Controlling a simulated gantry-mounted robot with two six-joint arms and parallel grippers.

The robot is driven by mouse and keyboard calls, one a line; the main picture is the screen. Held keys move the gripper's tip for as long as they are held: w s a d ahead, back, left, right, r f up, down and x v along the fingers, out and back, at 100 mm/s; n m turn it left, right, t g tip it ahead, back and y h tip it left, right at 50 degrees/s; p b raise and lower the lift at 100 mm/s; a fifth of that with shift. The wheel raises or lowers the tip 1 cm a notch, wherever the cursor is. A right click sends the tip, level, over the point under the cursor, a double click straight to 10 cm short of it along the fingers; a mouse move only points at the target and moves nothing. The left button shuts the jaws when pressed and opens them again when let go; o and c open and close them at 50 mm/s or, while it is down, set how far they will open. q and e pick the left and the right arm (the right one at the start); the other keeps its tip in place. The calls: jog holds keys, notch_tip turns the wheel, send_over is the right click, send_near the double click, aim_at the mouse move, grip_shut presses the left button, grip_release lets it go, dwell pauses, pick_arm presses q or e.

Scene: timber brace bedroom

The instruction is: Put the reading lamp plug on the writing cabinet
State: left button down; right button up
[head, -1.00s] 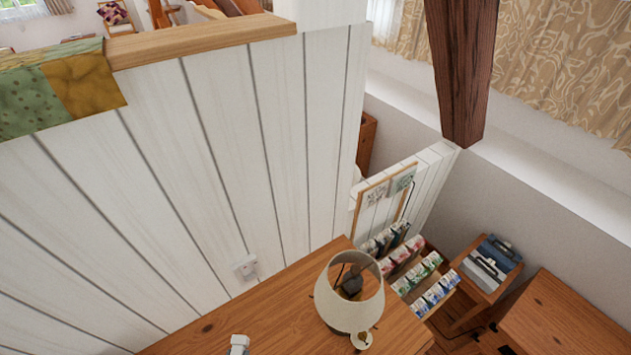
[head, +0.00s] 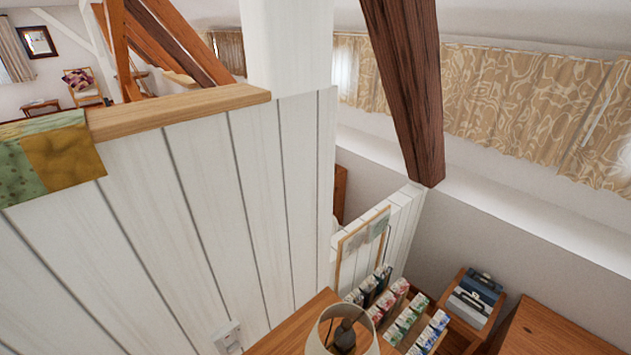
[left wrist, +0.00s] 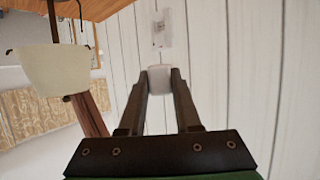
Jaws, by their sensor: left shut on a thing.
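My left gripper (left wrist: 160,75) shows in the left wrist view, its dark fingers shut on a small white block that looks like the plug (left wrist: 160,86). It is held in front of the white plank wall, apart from the wall socket (left wrist: 163,30). The fingers hide part of the plug. The lamp (left wrist: 52,70) shows at left, its cream shade upside down in this view. In the head view the lamp (head: 342,338) stands on a wooden top (head: 290,332), which may be the writing cabinet, cut off by the bottom edge. My right gripper is in neither view.
The wall socket also shows in the head view (head: 228,338), low on the plank partition (head: 210,200). Beyond the lamp are a rack of coloured packets (head: 405,320), a small stand with clipboards (head: 475,297) and another wooden top (head: 560,330). A dark timber brace (head: 405,90) slants down behind.

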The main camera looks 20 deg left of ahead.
pick_arm(q)
jog(key=shift+f, duration=0.1)
notch_tip(320, 180, down, 11)
jog(key=b, duration=0.6)
jog(key=shift+f, duration=0.2)
dwell(2.5)
jog(key=shift+f, duration=0.2)
jog(key=c, duration=0.5)
grip_release()
